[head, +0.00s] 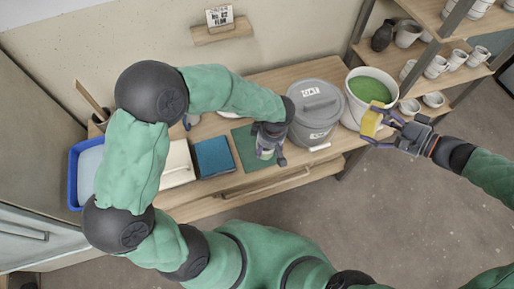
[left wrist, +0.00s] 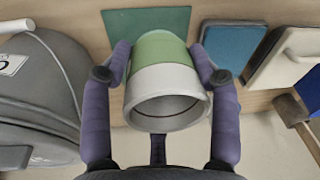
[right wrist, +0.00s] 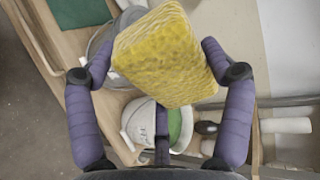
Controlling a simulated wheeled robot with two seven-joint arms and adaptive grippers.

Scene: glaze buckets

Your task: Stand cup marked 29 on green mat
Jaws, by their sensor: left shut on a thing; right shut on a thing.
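My left gripper (left wrist: 166,85) is shut around a cup (left wrist: 165,80), green glazed at one end and white toward its open rim. No number shows on the cup. The green end overlaps the green mat (left wrist: 175,20) in the left wrist view; I cannot tell whether they touch. In the head view the mat (head: 241,137) lies on the bench, and the cup (head: 265,151) is at its right front, partly hidden by the gripper. My right gripper (head: 381,124) is shut on a yellow sponge (right wrist: 165,55), held in front of the white bucket.
A lidded grey bucket (head: 317,117) stands right beside the mat. The white bucket (head: 352,110) of green glaze (head: 370,89) is further right. A blue pad (head: 213,156), cream box (head: 177,166) and blue tub (head: 76,180) are left. Shelves with white cups stand at the right.

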